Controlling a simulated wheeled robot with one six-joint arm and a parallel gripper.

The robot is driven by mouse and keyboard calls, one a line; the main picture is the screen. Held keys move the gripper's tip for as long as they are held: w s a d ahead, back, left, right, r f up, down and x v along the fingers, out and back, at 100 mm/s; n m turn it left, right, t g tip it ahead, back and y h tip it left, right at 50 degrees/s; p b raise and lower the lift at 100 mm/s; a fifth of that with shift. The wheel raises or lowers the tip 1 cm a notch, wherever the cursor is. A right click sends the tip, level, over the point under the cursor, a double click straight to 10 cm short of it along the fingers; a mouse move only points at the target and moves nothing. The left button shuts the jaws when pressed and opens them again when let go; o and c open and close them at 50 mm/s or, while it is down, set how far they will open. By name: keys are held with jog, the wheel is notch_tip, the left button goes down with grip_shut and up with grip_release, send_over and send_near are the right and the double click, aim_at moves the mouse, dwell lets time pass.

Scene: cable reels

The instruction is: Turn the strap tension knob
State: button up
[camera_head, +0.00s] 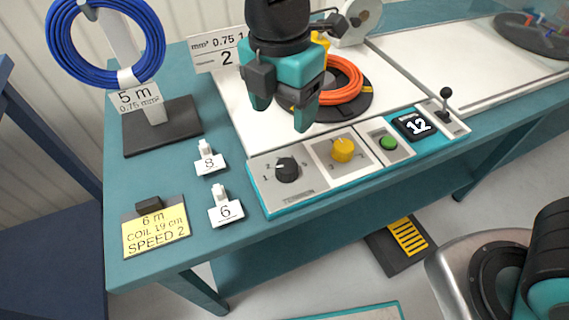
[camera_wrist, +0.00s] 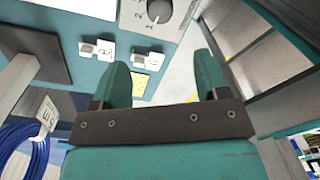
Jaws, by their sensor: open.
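The tension knob (camera_head: 288,169) is a dark round dial with a pale pointer mark at the left end of the control panel (camera_head: 312,199), with numbers around it and the word TENSION below. It also shows at the top edge of the wrist view (camera_wrist: 159,11), partly cut off. My gripper (camera_head: 283,115) has teal fingers and is open and empty. In the head view it hangs above the panel's back edge, just behind the knob and apart from it. In the wrist view, the open fingers (camera_wrist: 161,75) point toward the panel side, with the knob beyond them.
An orange coil (camera_head: 344,80) lies behind. Number cards (camera_head: 226,209), a yellow note (camera_head: 155,235) and a blue coil stand (camera_head: 160,129) are left.

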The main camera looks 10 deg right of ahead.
aim_at(286, 166)
jog(key=f, duration=0.6)
jog(key=f+b, duration=0.1)
jog(key=f, duration=0.6)
jog(key=shift+s+d, duration=0.2)
jog(key=c, duration=0.9)
